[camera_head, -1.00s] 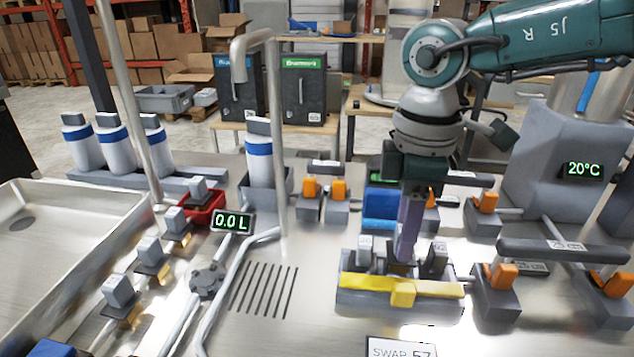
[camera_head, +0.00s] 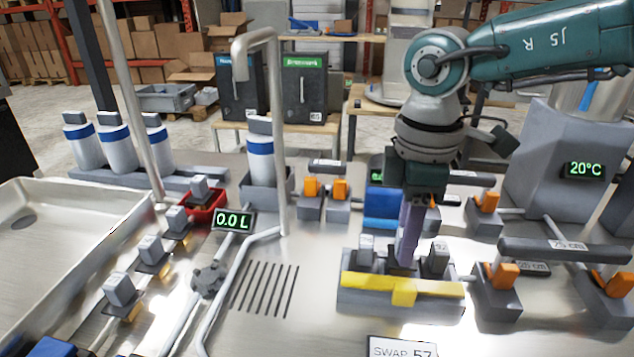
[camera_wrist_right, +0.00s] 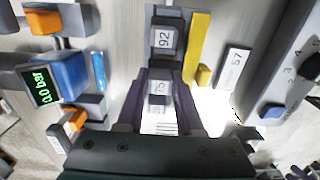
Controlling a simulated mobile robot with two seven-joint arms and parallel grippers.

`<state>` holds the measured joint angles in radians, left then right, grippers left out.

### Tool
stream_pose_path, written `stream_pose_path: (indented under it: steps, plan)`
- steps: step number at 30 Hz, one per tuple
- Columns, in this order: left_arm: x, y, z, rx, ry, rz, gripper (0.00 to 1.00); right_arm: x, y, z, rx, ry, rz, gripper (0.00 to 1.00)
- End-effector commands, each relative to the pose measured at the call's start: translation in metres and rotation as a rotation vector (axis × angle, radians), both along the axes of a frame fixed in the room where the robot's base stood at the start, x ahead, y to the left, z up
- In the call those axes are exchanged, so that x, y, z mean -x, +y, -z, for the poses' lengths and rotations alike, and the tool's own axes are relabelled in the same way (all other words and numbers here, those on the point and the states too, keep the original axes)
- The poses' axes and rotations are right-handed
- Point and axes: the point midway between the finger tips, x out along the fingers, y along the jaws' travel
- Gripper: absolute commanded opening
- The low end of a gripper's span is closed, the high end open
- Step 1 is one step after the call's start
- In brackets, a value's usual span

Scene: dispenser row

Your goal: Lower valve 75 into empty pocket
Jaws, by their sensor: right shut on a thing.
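My right gripper (camera_head: 408,258) points down over the middle of a grey rack (camera_head: 358,301) with a yellow bar (camera_head: 403,288) along its front. It is shut on valve 75 (camera_wrist_right: 157,92), a small grey block with a white label, between the two purple fingers in the right wrist view. In the head view the fingers mostly hide this valve. Valve 92 (camera_head: 438,258) stands in the rack just right of the fingers, and another grey valve (camera_head: 364,252) stands to the left. The pocket under valve 75 is hidden, so I cannot tell how deep the valve sits. My left gripper is not in view.
A "SWAP 57" sign (camera_head: 401,348) lies in front of the rack. Orange-handled valves (camera_head: 500,276) and pipes are close on the right. A blue block (camera_head: 381,207) is behind. A slotted drain (camera_head: 264,290) and open metal surface lie to the left.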

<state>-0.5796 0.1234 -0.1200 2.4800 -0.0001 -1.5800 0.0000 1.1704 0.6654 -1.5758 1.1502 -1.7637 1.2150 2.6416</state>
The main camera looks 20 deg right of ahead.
Motion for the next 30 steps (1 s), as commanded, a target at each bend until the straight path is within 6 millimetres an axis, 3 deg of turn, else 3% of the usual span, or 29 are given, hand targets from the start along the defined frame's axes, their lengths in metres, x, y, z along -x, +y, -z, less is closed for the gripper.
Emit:
stream_pose_path:
  steps: [13, 14, 15, 22, 30]
  plan:
    - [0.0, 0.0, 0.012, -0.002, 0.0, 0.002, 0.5, 0.0, 0.0, 0.018, -0.001, 0.001, 0.0, 0.0]
    - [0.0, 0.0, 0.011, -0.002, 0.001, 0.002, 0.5, 0.0, 0.0, 0.016, 0.0, 0.0, 0.0, 0.39]
    - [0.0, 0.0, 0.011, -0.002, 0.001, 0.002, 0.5, 0.0, 0.0, 0.015, 0.0, 0.0, 0.0, 0.43]
    - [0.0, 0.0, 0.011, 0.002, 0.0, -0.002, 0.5, 0.0, 0.0, 0.015, -0.001, 0.001, 0.0, 0.69]
    - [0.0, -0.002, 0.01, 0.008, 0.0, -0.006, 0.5, 0.001, 0.001, 0.013, -0.003, 0.004, -0.001, 0.7]
